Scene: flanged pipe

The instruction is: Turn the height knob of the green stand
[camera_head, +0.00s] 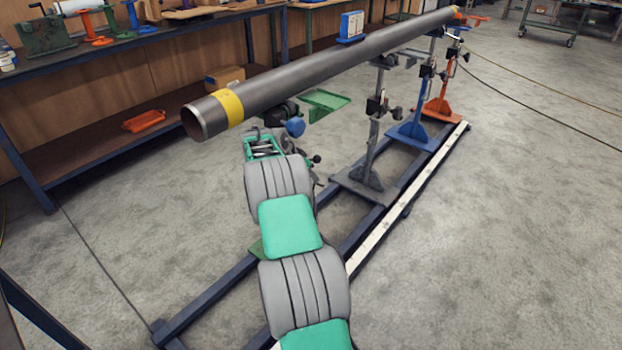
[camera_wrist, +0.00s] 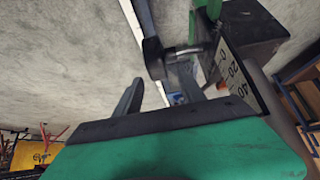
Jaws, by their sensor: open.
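The green stand is mostly hidden behind my arm in the head view. A green plate (camera_head: 323,100) shows beside the pipe, and a dark handle with a round end (camera_head: 316,158) shows just right of my arm. In the wrist view, a dark lever-like part on a short metal shaft (camera_wrist: 180,53), which looks like the height knob, is in front of my gripper (camera_wrist: 158,82). A dark block with a scale (camera_wrist: 232,72) reading 0, 20, 40 is beside it. My gripper is open, its fingers around the shaft area. Whether they touch it, I cannot tell.
A long grey pipe (camera_head: 330,66) with a yellow band (camera_head: 229,107) lies above my arm. A blue stand (camera_head: 415,135) and an orange stand (camera_head: 440,108) are farther along the rails. A workbench (camera_head: 150,38) is behind.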

